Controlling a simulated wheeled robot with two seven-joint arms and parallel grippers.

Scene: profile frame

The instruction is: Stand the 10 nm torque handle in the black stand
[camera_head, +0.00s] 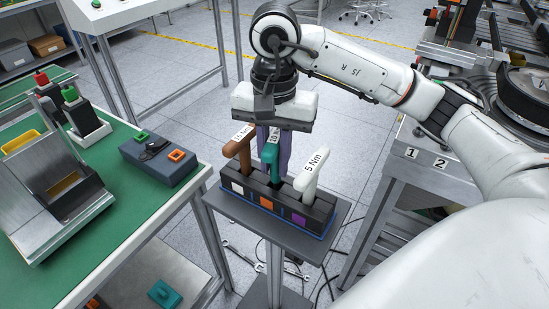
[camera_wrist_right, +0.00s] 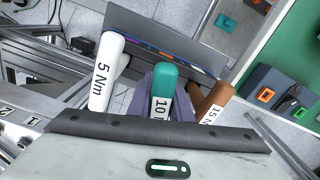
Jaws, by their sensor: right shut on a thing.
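The teal 10 Nm torque handle (camera_head: 271,160) is upright over the middle slot of the black stand (camera_head: 262,203). Its lower end meets the stand there, but I cannot tell how deep it sits. My right gripper (camera_head: 274,152) comes from above and is shut on this handle. In the right wrist view the teal handle (camera_wrist_right: 164,78) shows between the purple-grey fingers, its label partly hidden. The brown 15 Nm handle (camera_head: 240,146) stands in the left slot and the white 5 Nm handle (camera_head: 310,176) in the right one. My left gripper is not in view.
The black stand rests on a small grey pedestal table (camera_head: 228,207). A green-topped workbench (camera_head: 120,215) with a grey switch box (camera_head: 160,163) is to the left. A metal bench (camera_head: 405,165) marked 1 and 2 is to the right. Wrenches and cables lie on the floor.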

